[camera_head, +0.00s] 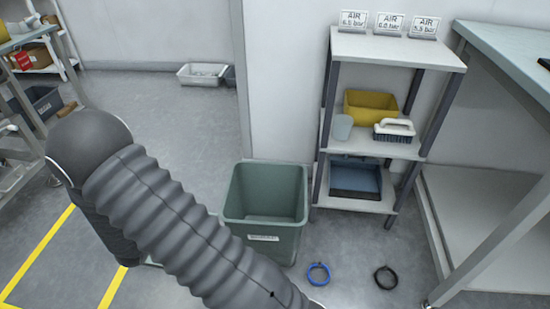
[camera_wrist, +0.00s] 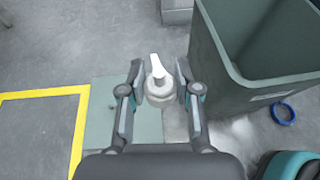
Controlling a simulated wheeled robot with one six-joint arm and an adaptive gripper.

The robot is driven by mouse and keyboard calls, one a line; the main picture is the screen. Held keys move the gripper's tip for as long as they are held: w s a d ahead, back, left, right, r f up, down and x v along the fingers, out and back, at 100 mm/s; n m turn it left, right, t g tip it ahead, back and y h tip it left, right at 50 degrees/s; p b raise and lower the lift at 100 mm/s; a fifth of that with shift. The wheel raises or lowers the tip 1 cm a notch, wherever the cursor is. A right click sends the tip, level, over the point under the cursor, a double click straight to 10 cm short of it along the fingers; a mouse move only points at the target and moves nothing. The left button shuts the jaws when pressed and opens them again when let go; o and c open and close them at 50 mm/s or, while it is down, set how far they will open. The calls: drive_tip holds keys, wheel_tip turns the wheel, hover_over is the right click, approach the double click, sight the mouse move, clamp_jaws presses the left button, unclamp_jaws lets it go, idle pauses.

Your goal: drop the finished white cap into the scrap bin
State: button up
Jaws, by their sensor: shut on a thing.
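The white cap (camera_wrist: 158,83), with a spout-like top, sits between the fingertips of my gripper (camera_wrist: 159,78) in the wrist view. My gripper is shut on it. The green scrap bin (camera_wrist: 222,68) stands just right of my gripper in the wrist view, and the cap is outside its rim. In the head view the bin (camera_head: 240,229) is open-topped, with a white label on its front, and its visible inside looks empty. My arm crosses the left of that view; my gripper and the cap are hidden there.
A shelf rack (camera_head: 350,149) with a yellow bin (camera_head: 368,103) and a brush (camera_head: 394,129) stands behind the scrap bin, to its right. A blue ring (camera_head: 318,274) and a black ring (camera_head: 386,277) lie on the floor. Yellow floor lines (camera_head: 40,250) run at left.

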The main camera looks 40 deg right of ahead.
drive_tip(key=s+d+m+g+h+p, duration=0.15)
drive_tip(key=d+m+g, duration=0.25)
drive_tip(key=d, duration=0.6)
drive_tip(key=s+d+m+g, duration=0.3)
drive_tip(key=d+m+g, duration=0.15)
drive_tip(key=d, duration=0.55)
drive_tip(key=s+d+m+g+p, duration=0.1)
drive_tip(key=s+d+m+g, duration=0.3)
drive_tip(key=d, duration=0.7)
drive_tip(key=shift+n+g, duration=0.25)
drive_tip(key=shift+g, duration=0.3)
drive_tip(key=f+b, duration=0.1)
drive_tip(key=w+f+b, duration=0.1)
drive_tip(key=f, duration=0.1)
drive_tip(key=f+b, duration=0.1)
drive_tip(key=f, duration=0.1)
drive_tip(key=shift+w+f+b, duration=0.25)
drive_tip(key=shift+w+b, duration=0.05)
drive_tip(key=shift+w, duration=0.1)
drive_tip(key=o, duration=0.8)
drive_tip(key=shift+c, duration=0.2)
